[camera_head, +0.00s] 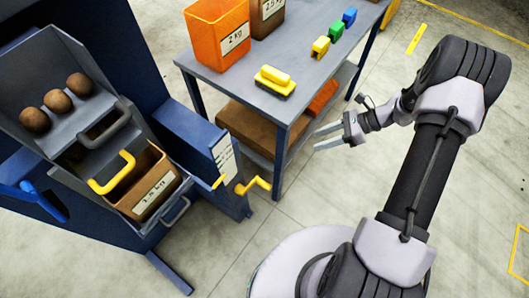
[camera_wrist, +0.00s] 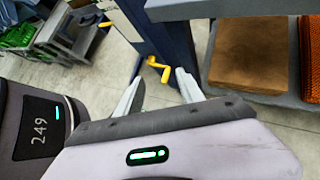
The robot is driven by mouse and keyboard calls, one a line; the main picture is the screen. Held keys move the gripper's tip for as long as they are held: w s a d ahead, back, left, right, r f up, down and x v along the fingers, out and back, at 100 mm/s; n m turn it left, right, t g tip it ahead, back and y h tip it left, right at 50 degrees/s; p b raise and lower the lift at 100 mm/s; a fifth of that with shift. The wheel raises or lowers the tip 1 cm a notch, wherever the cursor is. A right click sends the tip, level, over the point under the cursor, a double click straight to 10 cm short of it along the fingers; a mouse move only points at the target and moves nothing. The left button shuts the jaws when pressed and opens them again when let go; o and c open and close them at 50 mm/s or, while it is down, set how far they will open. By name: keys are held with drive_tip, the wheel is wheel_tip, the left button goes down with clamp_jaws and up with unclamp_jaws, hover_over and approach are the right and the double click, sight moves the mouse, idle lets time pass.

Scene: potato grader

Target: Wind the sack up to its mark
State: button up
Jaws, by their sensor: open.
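A yellow crank (camera_head: 253,185) sticks out from the side of the blue grader frame, below a white plate with markings (camera_head: 223,157). In the wrist view the crank (camera_wrist: 158,68) shows beyond and between my fingertips. My gripper (camera_head: 320,138) is open and empty, to the right of the crank and apart from it. It also shows in the wrist view (camera_wrist: 160,85). A brown container with a weight label (camera_head: 150,185) sits in the grader's lower bay; I cannot tell for sure that it is the sack.
A grey table (camera_head: 225,82) with a blue leg stands between my gripper and the grader. It carries an orange 2 kg bin (camera_head: 212,40), a yellow-topped brush (camera_head: 275,80) and coloured blocks. Its lower shelf holds brown and orange things. Several potatoes (camera_head: 58,100) lie on the grader's tray.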

drive_tip(key=s+f+m+t+y, duration=0.1)
drive_tip(key=s+f+m, duration=0.15)
drive_tip(key=f, duration=0.55)
drive_tip(key=s+f+m+t+y, duration=0.15)
drive_tip(key=f+m, duration=0.25)
drive_tip(key=f, duration=0.4)
drive_tip(key=m+t+y, duration=0.1)
drive_tip(key=m+t, duration=0.2)
drive_tip(key=m, duration=0.1)
approach(265, 185)
drive_tip(key=shift+g, duration=0.25)
drive_tip(key=b+x, duration=0.1)
drive_tip(key=x, duration=0.2)
drive_tip(key=b+x, duration=0.1)
drive_tip(key=x, duration=0.3)
drive_tip(key=f+b+x, duration=0.1)
drive_tip(key=x, duration=0.2)
drive_tip(key=shift+w, duration=0.45)
drive_tip(key=shift+c, duration=0.5)
clamp_jaws()
